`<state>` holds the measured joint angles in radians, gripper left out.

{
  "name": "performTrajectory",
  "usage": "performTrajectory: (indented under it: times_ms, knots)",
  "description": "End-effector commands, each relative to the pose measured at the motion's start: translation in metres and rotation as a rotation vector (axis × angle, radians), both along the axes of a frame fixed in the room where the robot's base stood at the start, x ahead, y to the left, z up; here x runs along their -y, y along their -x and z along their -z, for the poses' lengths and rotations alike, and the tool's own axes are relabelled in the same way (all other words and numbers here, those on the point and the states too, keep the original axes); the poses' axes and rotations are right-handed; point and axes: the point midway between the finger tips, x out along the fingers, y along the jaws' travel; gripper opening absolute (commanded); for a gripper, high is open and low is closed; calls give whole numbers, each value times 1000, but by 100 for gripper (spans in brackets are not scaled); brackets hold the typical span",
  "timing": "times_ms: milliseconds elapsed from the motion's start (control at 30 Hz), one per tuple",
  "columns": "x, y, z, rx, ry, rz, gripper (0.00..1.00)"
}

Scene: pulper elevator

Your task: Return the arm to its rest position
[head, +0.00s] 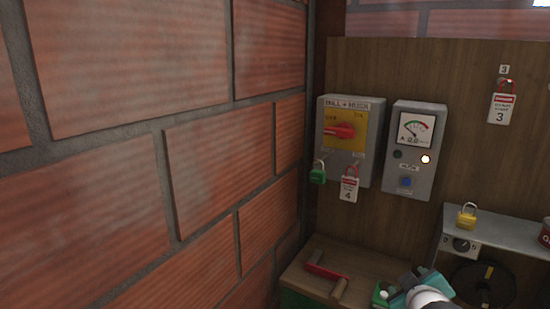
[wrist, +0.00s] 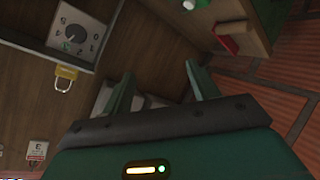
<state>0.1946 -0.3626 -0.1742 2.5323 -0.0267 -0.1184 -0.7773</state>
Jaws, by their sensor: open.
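My gripper (wrist: 163,88) is open in the wrist view, its two green fingers apart with nothing gripped between them. In the head view, a teal and white end part of my arm (head: 425,290) shows at the bottom edge, in front of the wooden bench (head: 300,283). The fingers themselves are hard to make out there. Most of the arm is out of view.
A brick wall (head: 130,60) fills the left. A switch box (head: 365,115) with green and red padlocks and a meter box (head: 410,150) hang on the wooden panel. A yellow padlock (head: 466,216) sits on the grey shelf (head: 505,232). A red-handled tool (head: 325,272) lies on the bench.

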Motion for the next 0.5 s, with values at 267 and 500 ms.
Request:
performTrajectory:
  times_ms: [267, 500]
  knots:
    - [-100, 57, -9, -226, -398, 46, 60]
    - [-150, 124, -13, -425, -576, 175, 60]
